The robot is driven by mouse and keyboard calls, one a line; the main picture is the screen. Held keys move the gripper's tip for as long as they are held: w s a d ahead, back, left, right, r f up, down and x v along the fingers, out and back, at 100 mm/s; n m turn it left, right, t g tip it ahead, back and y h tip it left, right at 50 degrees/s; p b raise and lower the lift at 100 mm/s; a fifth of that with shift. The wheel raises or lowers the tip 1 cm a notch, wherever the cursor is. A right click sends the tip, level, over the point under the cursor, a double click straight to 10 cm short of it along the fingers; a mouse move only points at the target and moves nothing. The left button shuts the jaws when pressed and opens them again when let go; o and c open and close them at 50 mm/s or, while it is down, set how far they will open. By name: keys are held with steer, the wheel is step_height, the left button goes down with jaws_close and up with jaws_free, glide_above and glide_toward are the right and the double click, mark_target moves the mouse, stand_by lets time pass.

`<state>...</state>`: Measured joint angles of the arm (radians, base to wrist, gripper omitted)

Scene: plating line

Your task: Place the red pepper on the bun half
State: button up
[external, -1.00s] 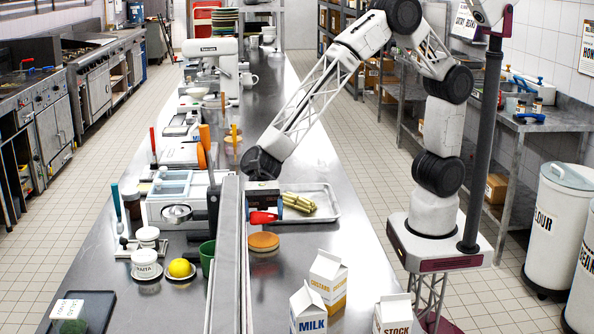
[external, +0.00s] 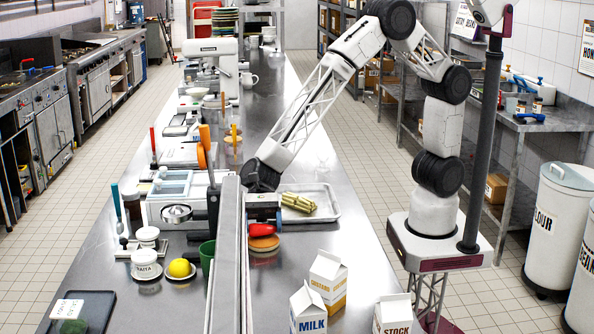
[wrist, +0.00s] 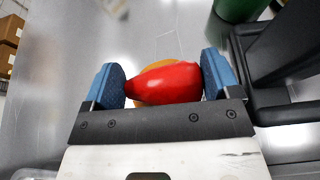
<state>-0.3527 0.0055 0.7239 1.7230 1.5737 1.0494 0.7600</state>
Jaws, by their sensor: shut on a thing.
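The red pepper (external: 262,230) is between the blue fingers of my gripper (external: 264,222). In the wrist view the pepper (wrist: 165,83) lies crosswise, spanning from one finger of my gripper (wrist: 164,82) to the other. The tan bun half (external: 264,245) is on the steel counter right below the pepper. In the wrist view only a strip of the bun half (wrist: 150,65) shows behind the pepper. Whether the pepper touches the bun half I cannot tell.
A metal tray (external: 332,212) with a stack of yellowish-green stalks (external: 298,203) is just behind and right. A grey upright panel (external: 229,260) stands close on the left. Milk (external: 308,312), custard (external: 327,280) and stock (external: 393,315) cartons stand in front.

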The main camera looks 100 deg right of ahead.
steer(key=shift+f, duration=0.15)
steer(key=o, duration=0.8)
steer(key=shift+c, duration=0.2)
steer(key=v, duration=1.2)
steer(key=shift+d, duration=0.1)
stand_by(0.5)
